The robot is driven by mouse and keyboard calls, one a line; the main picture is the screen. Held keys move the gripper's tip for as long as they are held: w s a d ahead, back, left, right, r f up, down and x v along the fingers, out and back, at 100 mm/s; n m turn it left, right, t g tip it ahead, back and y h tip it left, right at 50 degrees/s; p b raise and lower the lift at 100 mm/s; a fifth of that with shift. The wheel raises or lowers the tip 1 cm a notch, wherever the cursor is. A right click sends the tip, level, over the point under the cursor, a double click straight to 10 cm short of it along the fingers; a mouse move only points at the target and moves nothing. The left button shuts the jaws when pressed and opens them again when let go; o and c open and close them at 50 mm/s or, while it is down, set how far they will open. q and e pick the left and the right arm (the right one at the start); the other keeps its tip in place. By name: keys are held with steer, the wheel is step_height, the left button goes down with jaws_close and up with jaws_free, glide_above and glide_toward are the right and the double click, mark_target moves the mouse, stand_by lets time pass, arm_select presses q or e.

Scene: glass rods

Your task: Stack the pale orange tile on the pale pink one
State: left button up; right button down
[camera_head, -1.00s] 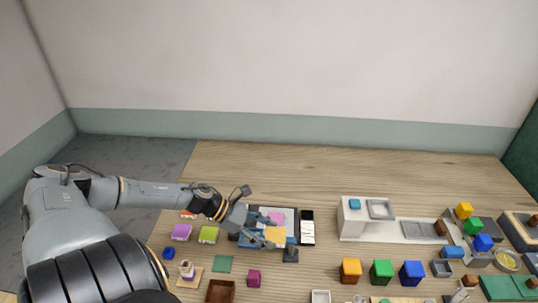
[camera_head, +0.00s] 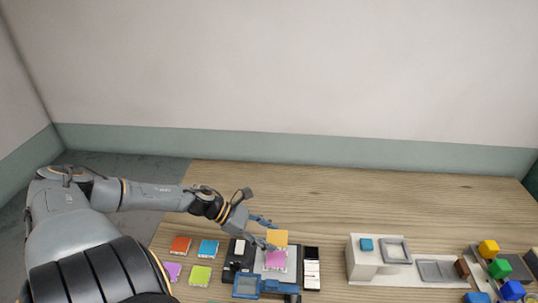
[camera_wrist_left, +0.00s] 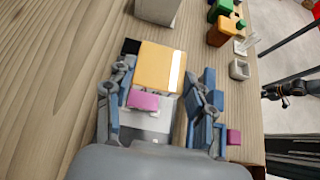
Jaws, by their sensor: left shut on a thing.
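The pale orange tile (camera_head: 278,238) is held by my left gripper (camera_head: 271,233); in the left wrist view the tile (camera_wrist_left: 160,67) sits between the fingers (camera_wrist_left: 168,72). The pale pink tile (camera_head: 276,259) lies on a grey plate (camera_head: 291,272) of a dark and blue device. In the head view the orange tile appears just beyond the pink one. In the wrist view the pink tile (camera_wrist_left: 143,101) is partly covered by the orange one. The exact height gap between them cannot be told. A dark jointed part at the wrist view's right edge seems to be my right gripper (camera_wrist_left: 283,90).
Red (camera_head: 180,246), blue (camera_head: 208,248), lime (camera_head: 200,275) and purple (camera_head: 172,271) tiles lie left of the device. A black and white holder (camera_head: 312,270) stands close on its right. A white block (camera_head: 365,260) stands farther right. The table behind is clear.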

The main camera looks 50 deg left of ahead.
arm_select(q)
steer(key=shift+w+a+f+b, duration=0.25)
steer(key=shift+f+b, duration=0.1)
steer(key=shift+f, duration=0.15)
steer(key=shift+w+a+f+b, duration=0.1)
steer(key=shift+w+f+b, duration=0.1)
steer(key=shift+f+b, duration=0.25)
steer(key=b, duration=0.4)
glide_above(268, 258)
step_height(268, 258, down, 4)
steer(key=shift+w+f, duration=0.1)
steer(key=shift+f, duration=0.1)
steer(key=shift+w+f, duration=0.1)
steer(key=shift+f, duration=0.2)
steer(key=shift+a+f, duration=0.1)
steer(key=shift+f, duration=0.2)
steer(key=shift+f+b, duration=0.6)
steer(key=shift+b, duration=0.2)
steer(key=shift+f, duration=0.2)
